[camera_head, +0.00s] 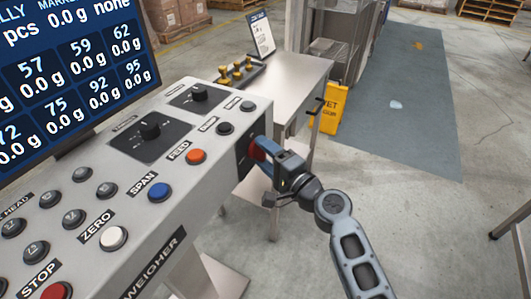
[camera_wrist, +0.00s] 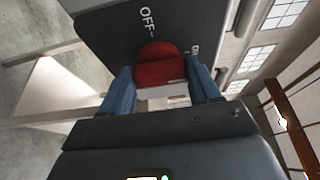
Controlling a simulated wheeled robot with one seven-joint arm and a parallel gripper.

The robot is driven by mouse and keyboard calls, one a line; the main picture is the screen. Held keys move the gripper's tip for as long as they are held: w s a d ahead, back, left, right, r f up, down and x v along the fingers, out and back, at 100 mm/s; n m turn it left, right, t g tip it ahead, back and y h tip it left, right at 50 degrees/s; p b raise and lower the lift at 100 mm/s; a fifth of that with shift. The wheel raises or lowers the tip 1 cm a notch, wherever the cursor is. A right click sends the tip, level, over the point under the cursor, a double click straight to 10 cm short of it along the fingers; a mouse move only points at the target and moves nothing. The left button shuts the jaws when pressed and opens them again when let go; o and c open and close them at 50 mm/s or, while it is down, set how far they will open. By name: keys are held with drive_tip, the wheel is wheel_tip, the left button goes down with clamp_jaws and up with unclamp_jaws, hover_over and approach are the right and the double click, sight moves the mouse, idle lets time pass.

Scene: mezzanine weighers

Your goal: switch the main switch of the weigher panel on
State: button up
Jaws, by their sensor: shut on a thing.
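The weigher panel (camera_head: 218,105) is a light grey slanted console with buttons and knobs. On its right end face is a dark plate (camera_head: 244,163) with the red main switch (camera_head: 257,151). In the wrist view the red switch (camera_wrist: 160,63) is a round knob with a grip bar, on the dark plate (camera_wrist: 108,28). White "OFF" lettering shows on the plate beside it. My gripper (camera_head: 264,153) reaches the switch from the right. Its two blue fingers (camera_wrist: 161,76) are shut on the sides of the red knob. The knob's exact pointing direction is hard to tell.
A blue button (camera_head: 160,192), an orange button (camera_head: 196,156) and black knobs lie on the panel top near my gripper. A metal table (camera_head: 295,75) stands behind the panel. A yellow wet-floor sign (camera_head: 332,112) stands beside it. The floor at the right is mostly clear.

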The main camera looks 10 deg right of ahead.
drive_tip(key=o, duration=1.1)
drive_tip(key=shift+c, duration=0.2)
drive_tip(key=shift+s+d, duration=0.1)
drive_tip(key=b+v, duration=0.1)
drive_tip(key=v, duration=0.6)
drive_tip(key=shift+s, duration=0.3)
drive_tip(key=shift+d, duration=0.15)
